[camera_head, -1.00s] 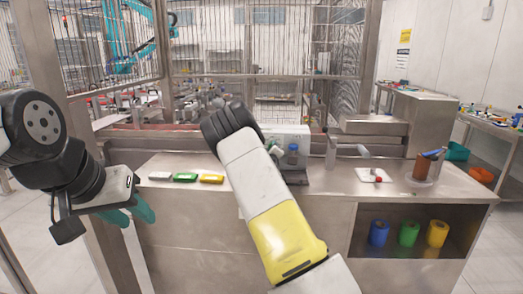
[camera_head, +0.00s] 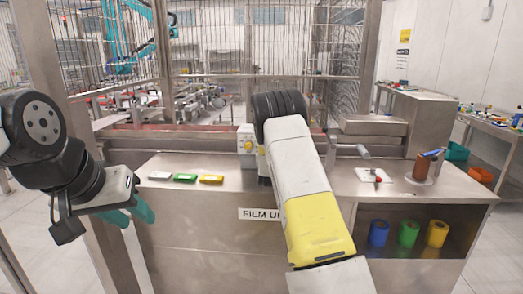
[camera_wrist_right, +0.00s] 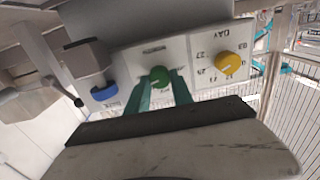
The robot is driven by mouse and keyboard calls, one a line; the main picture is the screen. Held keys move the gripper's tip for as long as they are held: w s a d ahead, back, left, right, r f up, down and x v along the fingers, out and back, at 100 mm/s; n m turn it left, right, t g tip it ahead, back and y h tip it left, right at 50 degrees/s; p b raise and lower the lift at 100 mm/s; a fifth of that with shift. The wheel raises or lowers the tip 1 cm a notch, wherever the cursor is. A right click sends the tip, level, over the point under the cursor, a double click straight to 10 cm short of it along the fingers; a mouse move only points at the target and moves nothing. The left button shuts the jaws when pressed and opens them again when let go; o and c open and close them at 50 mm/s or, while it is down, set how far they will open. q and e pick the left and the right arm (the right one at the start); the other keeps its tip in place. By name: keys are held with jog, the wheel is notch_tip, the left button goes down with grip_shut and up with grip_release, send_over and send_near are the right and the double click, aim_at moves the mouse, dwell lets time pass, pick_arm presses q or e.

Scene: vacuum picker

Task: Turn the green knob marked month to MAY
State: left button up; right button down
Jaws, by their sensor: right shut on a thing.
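The green knob (camera_wrist_right: 160,77) is on the pale panel of a device, upside down in the right wrist view, between a yellow knob (camera_wrist_right: 229,64) marked DAY and a blue knob (camera_wrist_right: 103,92). A light pointer line shows on the green knob; its month marks are too small or covered to read. My right gripper (camera_wrist_right: 161,80) has its teal fingers on both sides of the green knob, shut on it. My left gripper (camera_head: 132,211) is open and empty, left of the counter.
White, green (camera_head: 185,178) and yellow (camera_head: 211,179) small boxes lie on the counter (camera_head: 215,200), left of the device. Several coloured rolls sit on the shelf below. A wire fence stands behind.

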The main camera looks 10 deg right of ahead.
jog(key=shift+f+m, duration=0.2)
jog(key=shift+m, duration=1)
jog(key=c, duration=1.2)
grip_release()
jog(key=shift+o, duration=0.4)
jog(key=shift+r, duration=0.1)
jog(key=v, duration=0.8)
